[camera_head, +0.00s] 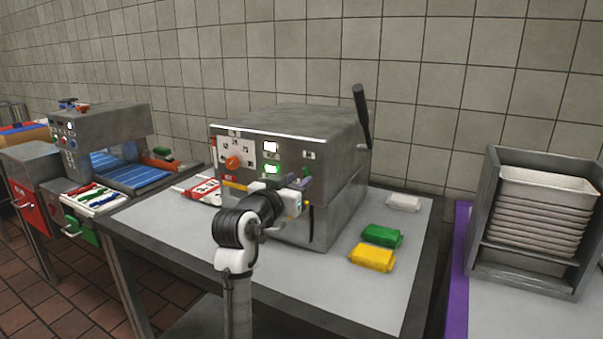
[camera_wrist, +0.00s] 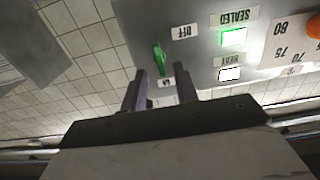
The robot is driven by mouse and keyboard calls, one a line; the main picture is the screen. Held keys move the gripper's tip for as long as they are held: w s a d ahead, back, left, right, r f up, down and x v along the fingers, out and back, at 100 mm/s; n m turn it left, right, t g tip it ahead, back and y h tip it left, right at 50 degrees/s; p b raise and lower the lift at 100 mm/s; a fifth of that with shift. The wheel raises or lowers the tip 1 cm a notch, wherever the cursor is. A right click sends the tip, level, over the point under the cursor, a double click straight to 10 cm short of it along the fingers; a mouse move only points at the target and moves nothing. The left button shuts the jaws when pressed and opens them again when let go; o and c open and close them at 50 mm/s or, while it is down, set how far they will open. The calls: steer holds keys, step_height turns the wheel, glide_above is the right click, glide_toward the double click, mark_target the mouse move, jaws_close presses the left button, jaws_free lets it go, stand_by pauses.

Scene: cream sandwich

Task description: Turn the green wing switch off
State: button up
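The green wing switch (camera_wrist: 159,59) is on the grey panel of a metal machine in the wrist view, which looks upside down. It stands nearly lengthwise, slightly tilted. Its lower end in that picture is near a small label (camera_wrist: 165,83), partly hidden and hard to read. The OFF label (camera_wrist: 184,31) is up and to its right. My gripper (camera_wrist: 160,78) is open, with its two dark fingers on either side of the switch's near end and no clear contact. In the head view my gripper (camera_head: 302,184) is at the machine's front, and the switch is barely distinguishable.
The machine (camera_head: 335,200) stands on a grey table (camera_head: 180,238). A lit green SEALED lamp (camera_wrist: 233,37) and a white lamp (camera_wrist: 229,74) are beside the switch. Green (camera_head: 382,236) and yellow (camera_head: 372,257) packets lie right of the machine. A dark lever (camera_head: 362,115) rises at its right side.

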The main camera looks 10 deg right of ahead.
mark_target(303, 176)
steer(key=shift+x, duration=1.5)
jaws_close()
steer(key=shift+p, duration=0.3)
